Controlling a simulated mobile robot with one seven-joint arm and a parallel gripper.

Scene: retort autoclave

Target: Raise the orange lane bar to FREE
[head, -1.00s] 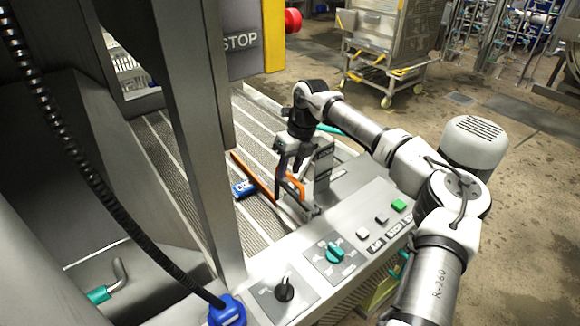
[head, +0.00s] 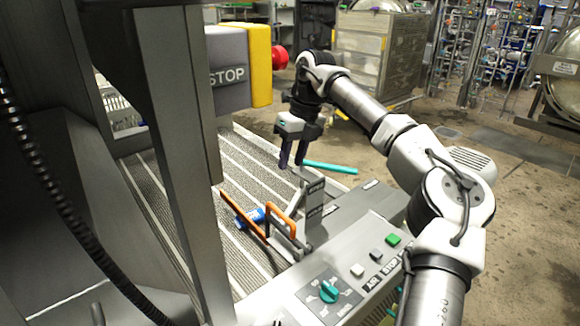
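The orange lane bar (head: 241,213) lies low and slanting over the ribbed conveyor. An orange loop handle (head: 281,217) stands at its near end, beside a grey upright bracket plate (head: 316,207) with dark labels too small to read. My gripper (head: 291,166) hangs above and beyond the handle, fingers pointing down, apart from handle and bar.
A control panel with a teal knob (head: 329,291) and a green button (head: 393,240) is in front. A grey post (head: 183,130) stands left of the bar. A yellow-edged STOP box (head: 228,76) is behind. A teal rod (head: 330,167) lies beyond the bracket.

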